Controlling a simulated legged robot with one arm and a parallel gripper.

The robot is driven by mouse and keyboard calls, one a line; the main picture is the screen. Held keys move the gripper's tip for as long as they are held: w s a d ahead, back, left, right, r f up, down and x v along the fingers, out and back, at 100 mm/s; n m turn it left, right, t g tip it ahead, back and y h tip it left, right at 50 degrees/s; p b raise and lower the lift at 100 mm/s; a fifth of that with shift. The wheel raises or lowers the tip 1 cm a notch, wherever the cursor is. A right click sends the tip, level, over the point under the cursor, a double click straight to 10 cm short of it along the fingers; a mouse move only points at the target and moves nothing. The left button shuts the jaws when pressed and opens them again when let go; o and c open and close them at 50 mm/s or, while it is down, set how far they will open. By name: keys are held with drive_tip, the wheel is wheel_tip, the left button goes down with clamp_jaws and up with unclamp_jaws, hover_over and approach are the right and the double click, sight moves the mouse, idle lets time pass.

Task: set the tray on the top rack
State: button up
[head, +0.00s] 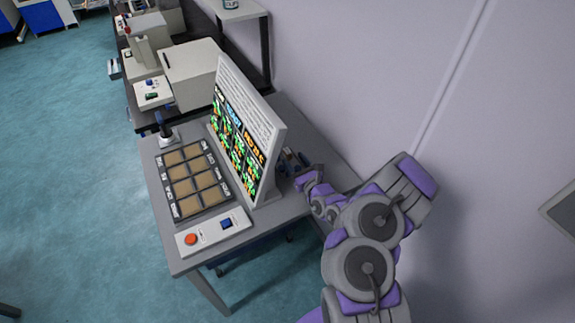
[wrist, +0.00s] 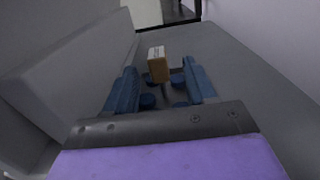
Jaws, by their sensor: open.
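A dark tray (head: 186,173) with several tan square compartments and white labels along its edges lies flat on the grey table. My gripper (head: 291,160) is behind the upright display board, to the right of the tray and apart from it. The board partly hides the gripper in the head view. In the wrist view my gripper (wrist: 160,95) shows two blue fingers spread apart. A small tan block with a pale, marked top (wrist: 158,66) stands between and just beyond the fingers; I cannot tell whether they touch it. I cannot make out a top rack.
The upright board (head: 247,137) with coloured charts stands between tray and gripper. A control box (head: 213,235) with a red button sits at the table's front. Beige machines (head: 190,74) stand behind. A wall is close on the right. Bare grey table (head: 318,150) shows behind the board.

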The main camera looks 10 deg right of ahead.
sight(290, 156)
drive_tip(key=b+x, duration=0.1)
drive_tip(key=x, duration=0.1)
drive_tip(key=shift+w+a+f, duration=0.1)
drive_tip(key=shift+w+a, duration=0.05)
drive_tip(key=shift+w, duration=0.1)
drive_tip(key=shift+w+a, duration=0.3)
drive_tip(key=shift+w, duration=0.2)
drive_tip(key=shift+c, duration=0.4)
drive_tip(key=shift+d, duration=0.1)
clamp_jaws()
